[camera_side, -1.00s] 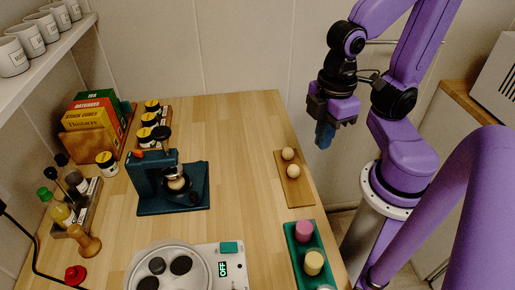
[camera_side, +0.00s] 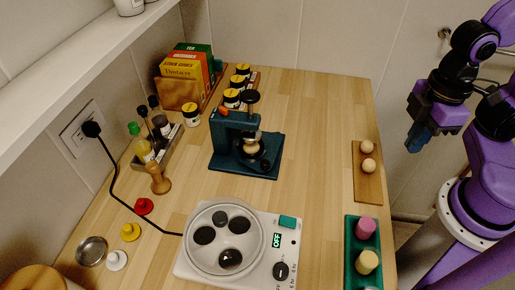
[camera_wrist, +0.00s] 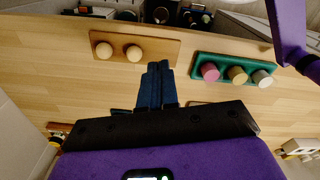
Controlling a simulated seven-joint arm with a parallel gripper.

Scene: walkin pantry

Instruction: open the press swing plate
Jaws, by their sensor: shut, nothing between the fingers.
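The dark teal press (camera_side: 262,168) stands on the wooden counter near its middle in the side view. It has a base, a rear column, an overhanging arm with an orange detail, and a black knob on top. A pale ball (camera_side: 254,147) shows in its round middle part; I cannot tell which part is the swing plate or how it sits. My gripper (camera_side: 415,141) is raised well to the right of the press, touching nothing. In the wrist view its blue fingers (camera_wrist: 158,68) are together and empty.
A wooden board (camera_side: 368,190) with two pale balls and a green tray (camera_side: 350,248) with coloured cylinders lie along the counter's right edge. A hotplate (camera_side: 190,265) is in front of the press. Jars, boxes and a bottle rack (camera_side: 158,160) stand left and behind.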

